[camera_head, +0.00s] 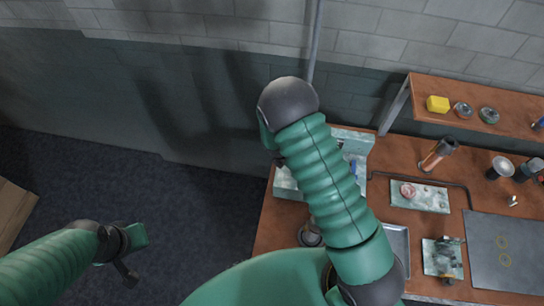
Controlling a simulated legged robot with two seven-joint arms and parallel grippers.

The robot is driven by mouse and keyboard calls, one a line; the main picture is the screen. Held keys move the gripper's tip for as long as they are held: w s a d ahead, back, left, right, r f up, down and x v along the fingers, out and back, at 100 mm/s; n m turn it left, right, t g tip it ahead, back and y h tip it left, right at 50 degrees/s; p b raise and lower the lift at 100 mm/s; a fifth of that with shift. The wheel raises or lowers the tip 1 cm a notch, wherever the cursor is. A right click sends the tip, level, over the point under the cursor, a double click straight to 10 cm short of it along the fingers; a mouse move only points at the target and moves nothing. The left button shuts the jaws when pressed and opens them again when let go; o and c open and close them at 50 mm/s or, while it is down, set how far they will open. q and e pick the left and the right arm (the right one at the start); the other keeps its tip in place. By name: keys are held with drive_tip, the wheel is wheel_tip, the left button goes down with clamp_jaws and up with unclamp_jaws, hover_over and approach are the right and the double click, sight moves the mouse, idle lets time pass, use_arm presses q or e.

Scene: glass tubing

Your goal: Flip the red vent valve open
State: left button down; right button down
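I cannot make out the red vent valve for certain. A small red spot (541,178) shows at the far right edge, too small and cut off to name. My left gripper (128,258) is at the lower left, over the dark floor and well away from the bench; whether its fingers are open is unclear. My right arm rises through the middle of the view and covers part of the bench. Its gripper does not show.
The brown bench (280,218) holds a pale tray with a pinkish ring (408,190), a grey mat (505,250) and an orange-and-grey cylinder (436,155). The floor at left is clear, except a wooden box (14,210).

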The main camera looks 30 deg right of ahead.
drive_tip(key=shift+d, duration=0.3)
idle(0.5)
